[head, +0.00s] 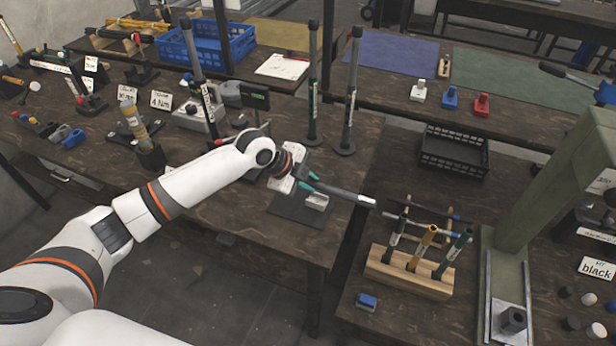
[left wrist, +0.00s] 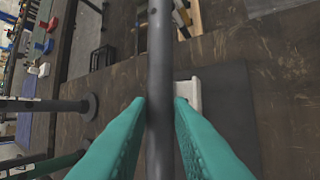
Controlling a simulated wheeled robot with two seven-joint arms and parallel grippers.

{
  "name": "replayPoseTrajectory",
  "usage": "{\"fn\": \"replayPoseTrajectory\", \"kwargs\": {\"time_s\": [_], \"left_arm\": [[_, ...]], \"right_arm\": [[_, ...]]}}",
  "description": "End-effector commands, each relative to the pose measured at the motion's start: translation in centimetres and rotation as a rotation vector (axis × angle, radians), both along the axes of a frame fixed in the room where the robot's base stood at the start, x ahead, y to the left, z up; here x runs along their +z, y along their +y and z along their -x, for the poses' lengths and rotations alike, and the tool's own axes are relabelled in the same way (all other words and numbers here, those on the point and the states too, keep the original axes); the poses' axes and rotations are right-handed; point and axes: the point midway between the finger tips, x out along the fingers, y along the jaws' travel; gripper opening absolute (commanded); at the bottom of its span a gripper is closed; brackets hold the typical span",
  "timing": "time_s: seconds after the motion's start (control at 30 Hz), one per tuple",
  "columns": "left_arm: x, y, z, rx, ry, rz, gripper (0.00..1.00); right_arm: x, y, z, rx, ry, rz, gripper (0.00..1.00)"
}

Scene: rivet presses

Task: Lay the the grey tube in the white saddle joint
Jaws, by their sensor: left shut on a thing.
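My left gripper (head: 309,181) has teal fingers and is shut on the grey tube (head: 350,196), which sticks out to the right. In the left wrist view the tube (left wrist: 160,60) runs between the fingertips. A whitish block (head: 317,202) on a dark mat (head: 290,210) lies just under the tube; in the left wrist view the block (left wrist: 190,95) is partly hidden by the tube and a finger. A small white joint piece (head: 418,91) stands on the back table beside a blue and a red one. I cannot tell which white piece is the saddle joint. My right gripper is not in view.
A wooden rack (head: 410,275) with several upright tools stands right of the mat. A green press frame (head: 550,190) rises at the right. Tall dark posts (head: 313,90) stand behind the gripper. A black crate (head: 452,152) sits farther back.

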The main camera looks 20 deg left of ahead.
Motion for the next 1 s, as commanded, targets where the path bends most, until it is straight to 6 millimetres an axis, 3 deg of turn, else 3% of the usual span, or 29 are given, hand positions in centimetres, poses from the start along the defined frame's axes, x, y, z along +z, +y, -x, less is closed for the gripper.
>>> {"fn": "replayPoseTrajectory", "kwargs": {"time_s": [0.23,1.0], "left_arm": [[-2.0,0.0,0.0,0.000,0.000,0.000,0.00],[-2.0,0.0,0.0,0.000,0.000,0.000,0.00]], "right_arm": [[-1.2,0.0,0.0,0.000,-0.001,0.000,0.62],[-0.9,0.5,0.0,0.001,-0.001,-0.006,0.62]]}}
